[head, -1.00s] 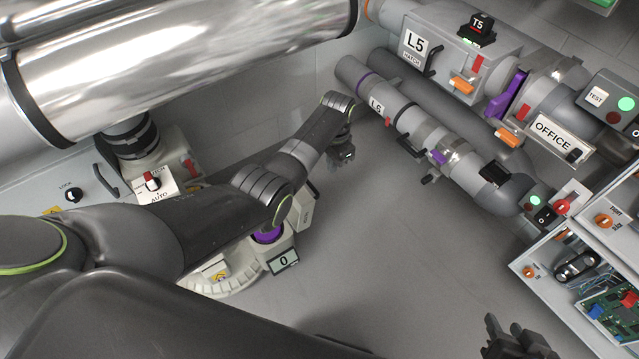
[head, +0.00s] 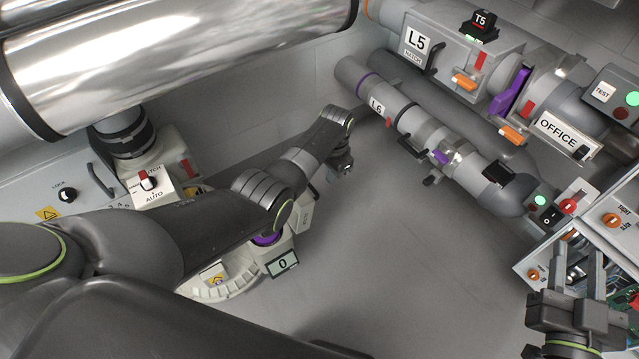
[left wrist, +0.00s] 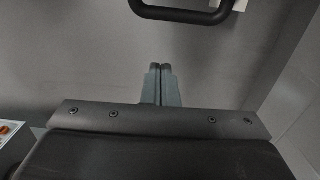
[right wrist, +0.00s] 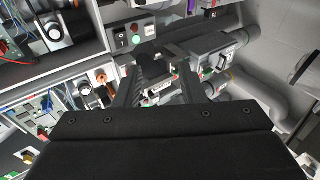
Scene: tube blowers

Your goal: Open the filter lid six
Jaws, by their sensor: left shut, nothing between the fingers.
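The grey pipe unit marked L6 (head: 377,106) runs diagonally at the upper right in the head view. It carries a black handle (head: 411,148), a purple latch (head: 440,157) and a small red tab (head: 389,123); its lid looks closed. My left gripper (head: 345,165) hangs left of the L6 pipe, apart from it. In the left wrist view its fingers (left wrist: 160,70) are together and empty. A black bar handle (left wrist: 180,14) shows beyond them; I cannot tell which one. My right gripper (head: 580,248) is open and empty at the lower right, with spread fingers also in the right wrist view (right wrist: 157,78).
The L5 housing (head: 440,60) and the OFFICE-labelled pipe (head: 562,135) stand behind L6. An open electronics cabinet (head: 535,272) lies behind my right gripper. A large shiny pipe (head: 180,50) crosses the upper left. The floor (head: 400,260) between my arms is clear.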

